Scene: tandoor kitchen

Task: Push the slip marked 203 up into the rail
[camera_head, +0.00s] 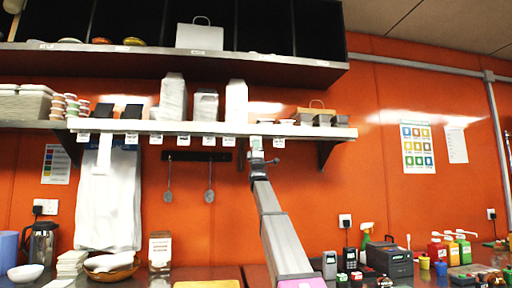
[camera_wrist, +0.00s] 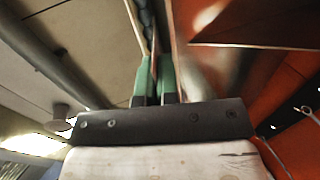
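Several small white slips hang in a row along the front edge of the long shelf, where the rail is; one (camera_head: 229,141) hangs just left of my gripper. Their numbers are too small to read, so I cannot tell which is 203. My gripper (camera_head: 257,155) is raised to the shelf edge, right at a white slip (camera_head: 256,143) near the row's right end. In the wrist view my gripper (camera_wrist: 154,78) shows two green-padded fingers close together, pointing up. A thin edge shows above them; I cannot tell whether a slip is between the fingers.
The shelf (camera_head: 300,131) holds white bags, stacked containers and small boxes. A dark bar with two hanging ladles (camera_head: 209,195) is on the orange wall left of my arm. The counter below holds a card terminal (camera_head: 350,260), a printer (camera_head: 390,259) and sauce bottles.

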